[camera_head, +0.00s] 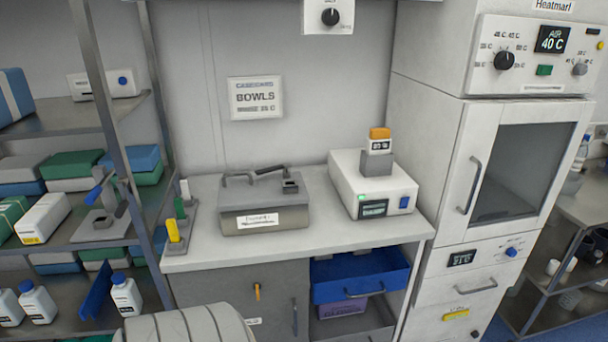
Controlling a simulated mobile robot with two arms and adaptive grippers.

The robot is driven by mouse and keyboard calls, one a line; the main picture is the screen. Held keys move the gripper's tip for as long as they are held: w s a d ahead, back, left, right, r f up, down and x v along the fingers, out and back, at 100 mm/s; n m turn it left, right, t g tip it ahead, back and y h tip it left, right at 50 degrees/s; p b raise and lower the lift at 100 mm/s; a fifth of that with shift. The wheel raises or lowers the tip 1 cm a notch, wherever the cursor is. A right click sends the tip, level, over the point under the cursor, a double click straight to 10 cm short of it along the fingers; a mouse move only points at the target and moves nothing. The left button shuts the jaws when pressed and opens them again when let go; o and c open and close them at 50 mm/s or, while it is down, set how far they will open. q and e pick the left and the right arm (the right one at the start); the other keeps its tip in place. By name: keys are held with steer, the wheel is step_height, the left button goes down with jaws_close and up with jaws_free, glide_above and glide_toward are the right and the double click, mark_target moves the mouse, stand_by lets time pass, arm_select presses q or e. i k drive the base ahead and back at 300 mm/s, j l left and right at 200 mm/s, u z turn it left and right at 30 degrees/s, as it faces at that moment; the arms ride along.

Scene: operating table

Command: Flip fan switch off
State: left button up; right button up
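No switch labelled as a fan switch can be made out. A white control box (328,15) with a black round knob hangs on the wall at the top, its upper part cut off. The warming cabinet's control panel (534,58) at the upper right has a black knob, a display reading 40 C, a green button and a grey knob. Neither of my grippers is in view.
The white counter (300,245) also holds a grey lidded box (264,202); its front strip is clear. A blue drawer (360,275) stands open below. Shelves with boxes and bottles (126,294) fill the left. The tall cabinet door (525,165) is closed.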

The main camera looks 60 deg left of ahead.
mark_target(404, 203)
steer(key=u, duration=1.55)
